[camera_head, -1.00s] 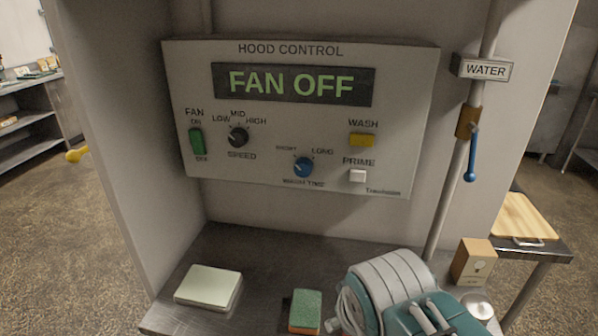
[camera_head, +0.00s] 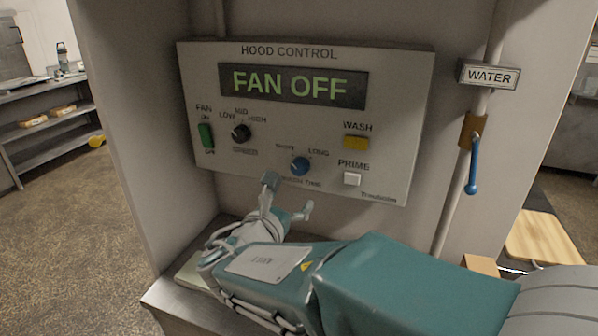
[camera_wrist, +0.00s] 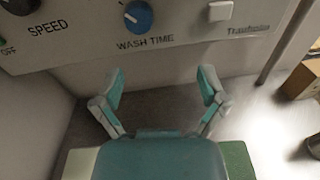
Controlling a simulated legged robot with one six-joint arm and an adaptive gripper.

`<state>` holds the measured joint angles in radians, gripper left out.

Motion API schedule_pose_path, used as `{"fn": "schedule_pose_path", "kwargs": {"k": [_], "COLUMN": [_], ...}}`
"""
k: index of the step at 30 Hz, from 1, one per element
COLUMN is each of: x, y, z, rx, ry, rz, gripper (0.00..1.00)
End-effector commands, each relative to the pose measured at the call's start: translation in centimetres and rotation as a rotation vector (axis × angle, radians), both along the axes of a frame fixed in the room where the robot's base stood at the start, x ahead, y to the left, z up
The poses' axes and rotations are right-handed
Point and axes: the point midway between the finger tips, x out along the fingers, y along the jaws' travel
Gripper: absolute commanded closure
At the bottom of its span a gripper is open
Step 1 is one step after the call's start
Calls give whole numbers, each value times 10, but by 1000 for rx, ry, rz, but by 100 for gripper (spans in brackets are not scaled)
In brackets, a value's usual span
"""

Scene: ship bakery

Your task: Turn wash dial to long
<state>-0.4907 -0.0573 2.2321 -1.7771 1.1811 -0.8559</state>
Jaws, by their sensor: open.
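The blue wash time dial (camera_head: 300,165) is on the lower middle of the hood control panel (camera_head: 390,110), between the SHORT and LONG labels. In the wrist view the dial (camera_wrist: 138,16) is at the top, and its white mark points up and left, to the SHORT side. My gripper (camera_head: 288,196) is open and empty, just below the dial and apart from it. In the wrist view its spread fingers (camera_wrist: 161,76) are below the panel edge, with the dial above and a little left of the middle between them.
The white PRIME button (camera_head: 352,179) and yellow WASH button (camera_head: 356,143) are right of the dial. The black speed knob (camera_head: 241,133) and green fan switch (camera_head: 206,135) are left. A blue-handled water valve (camera_head: 473,165) hangs on the right pipe. A green sponge (camera_wrist: 240,160) lies below my gripper.

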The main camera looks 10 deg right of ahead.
Motion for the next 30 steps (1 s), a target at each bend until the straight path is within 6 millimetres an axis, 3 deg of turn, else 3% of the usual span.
{"fn": "schedule_pose_path", "kwargs": {"k": [3,7,21,30], "x": [9,14,79,100], "y": [18,20,-31,-40], "z": [3,5,4,4], "rx": [-90,-109,-102,-102], "ry": [2,0,1,0], "rz": [51,60,55,59], "gripper": [8,8,8,8]}}
